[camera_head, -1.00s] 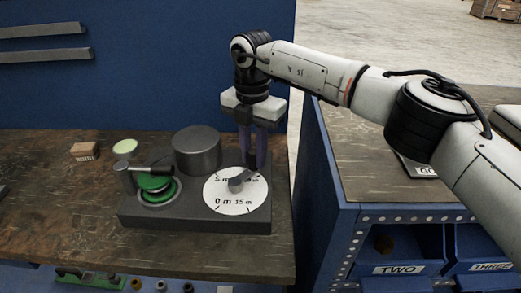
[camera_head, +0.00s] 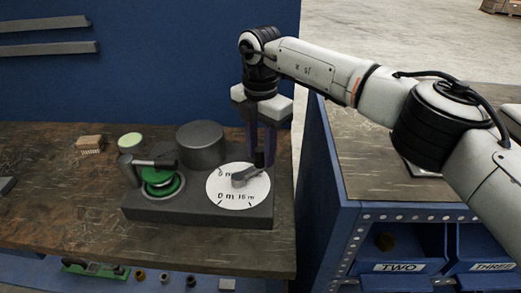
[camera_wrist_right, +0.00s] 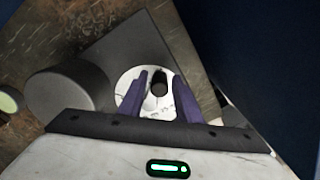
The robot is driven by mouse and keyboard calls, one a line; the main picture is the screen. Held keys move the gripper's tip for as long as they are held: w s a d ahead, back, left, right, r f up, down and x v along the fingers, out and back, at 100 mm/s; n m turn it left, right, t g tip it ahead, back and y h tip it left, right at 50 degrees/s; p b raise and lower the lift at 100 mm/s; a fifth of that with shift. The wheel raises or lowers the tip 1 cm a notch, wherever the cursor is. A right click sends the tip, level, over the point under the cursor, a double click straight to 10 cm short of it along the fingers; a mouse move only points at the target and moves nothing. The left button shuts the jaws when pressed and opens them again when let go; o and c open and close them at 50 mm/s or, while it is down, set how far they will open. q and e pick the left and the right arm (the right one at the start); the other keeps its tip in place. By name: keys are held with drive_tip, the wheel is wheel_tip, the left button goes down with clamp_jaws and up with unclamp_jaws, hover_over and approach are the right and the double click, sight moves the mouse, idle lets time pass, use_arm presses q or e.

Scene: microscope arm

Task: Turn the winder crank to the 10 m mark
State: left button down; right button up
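The winder has a dark base (camera_head: 200,213) with a white dial (camera_head: 229,201). "0 m" and "15 m" show on the dial's near side; part of another label shows upper left. A grey crank (camera_head: 244,178) points from the dial's centre to the far right, covering the upper-right markings. Its upright black knob (camera_wrist_right: 159,88) stands between the purple fingers of my right gripper (camera_head: 260,150). In the right wrist view the fingers are apart, with a visible gap beside the knob. No 10 m label can be read. My left gripper is not in view.
On the same base stand a dark grey cylinder (camera_head: 201,147) and a green round part (camera_head: 163,186) with a dark lever over it. A small tan block (camera_head: 90,145) lies on the bench at the left. A blue panel (camera_head: 150,60) rises behind.

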drive_tip(key=shift+o, duration=0.5)
wheel_tip(320, 180, up, 10)
drive_tip(key=shift+r, duration=0.15)
idle(0.3)
